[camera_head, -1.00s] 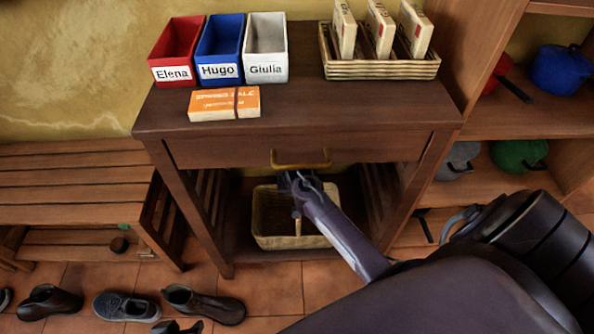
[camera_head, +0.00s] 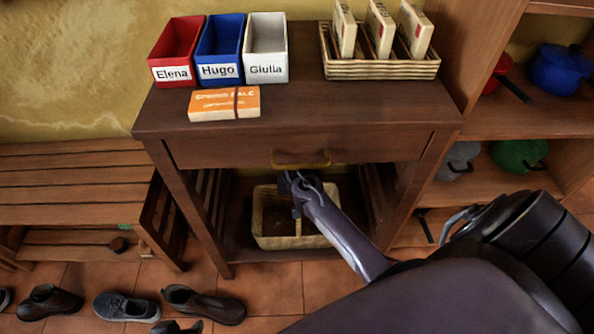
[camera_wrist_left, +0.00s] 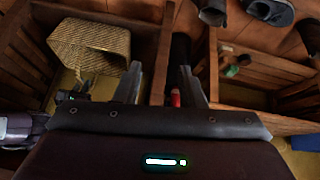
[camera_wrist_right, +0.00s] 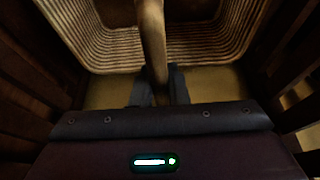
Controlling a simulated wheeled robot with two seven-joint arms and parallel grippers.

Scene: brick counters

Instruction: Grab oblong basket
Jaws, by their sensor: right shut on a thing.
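The pale woven oblong basket (camera_head: 275,242) is on the low shelf under the brown table, below its drawer. Its upright handle (camera_wrist_right: 152,45) passes between the fingers of my right gripper (camera_wrist_right: 158,85), which is shut on it. In the head view my right gripper (camera_head: 300,190) reaches in from the right, over the basket. The basket also shows at the upper left of the left wrist view (camera_wrist_left: 90,42). My left gripper (camera_wrist_left: 160,80) is open and empty, apart from the basket. I cannot make it out in the head view.
The table top (camera_head: 300,115) lies above the basket, with its legs at the sides. On it are red, blue and white bins, an orange-topped stack (camera_head: 225,104) and a woven tray (camera_head: 385,70) holding boxes. A slatted bench (camera_head: 75,185) and shoes are at left, shelves with pots at right.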

